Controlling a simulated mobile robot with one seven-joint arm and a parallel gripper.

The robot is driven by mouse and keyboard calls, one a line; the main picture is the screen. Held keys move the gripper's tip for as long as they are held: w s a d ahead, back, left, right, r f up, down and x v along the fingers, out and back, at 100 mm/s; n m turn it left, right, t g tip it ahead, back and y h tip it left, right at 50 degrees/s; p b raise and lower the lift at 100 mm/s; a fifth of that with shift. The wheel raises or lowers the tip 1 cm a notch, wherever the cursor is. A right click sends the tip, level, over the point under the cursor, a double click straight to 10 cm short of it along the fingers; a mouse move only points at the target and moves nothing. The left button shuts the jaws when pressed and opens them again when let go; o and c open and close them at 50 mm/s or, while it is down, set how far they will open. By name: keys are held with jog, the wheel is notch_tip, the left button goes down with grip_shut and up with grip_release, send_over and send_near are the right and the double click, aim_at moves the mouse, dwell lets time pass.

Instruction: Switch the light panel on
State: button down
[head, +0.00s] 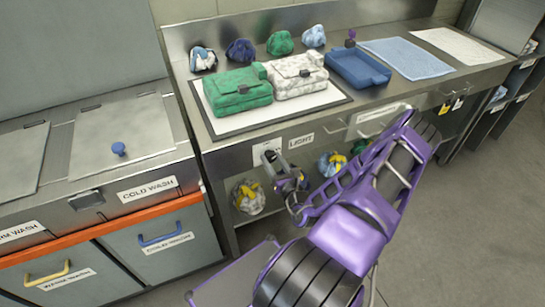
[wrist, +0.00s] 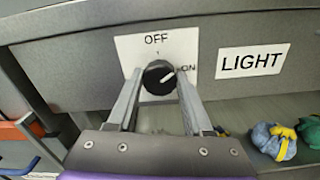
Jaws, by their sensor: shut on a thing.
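The round black knob (wrist: 157,80) sits on a white plate (wrist: 185,45) marked OFF at the top and ON at the right. Its white pointer slants up and right, towards the ON mark. A LIGHT label (wrist: 252,61) is to the right, and it also shows on the counter front in the head view (head: 301,140). My gripper (wrist: 159,72) is shut on the knob, one finger on each side. In the head view my gripper (head: 271,160) mostly hides the knob. The light panel (head: 323,101) is a pale, dark-framed sheet on the counter; I cannot tell whether it glows.
A green bag (head: 238,92) and a white patterned bag (head: 297,76) lie on the panel. Several bundles, a blue tray (head: 357,70) and cloths stand behind and to the right. Bundles sit on the shelf below. Cold-wash bins (head: 160,240) are at left. Open floor is at right.

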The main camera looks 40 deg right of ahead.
jog(key=m+p, duration=0.1)
jog(key=m, duration=0.5)
jog(key=shift+m+p, duration=0.3)
jog(key=shift+p, duration=0.05)
dwell(0.5)
jog(key=shift+c, duration=1.5)
grip_release()
jog(key=shift+s, duration=0.1)
jog(key=v, duration=1.7)
jog(key=shift+s, duration=0.15)
jog(key=shift+d, duration=0.1)
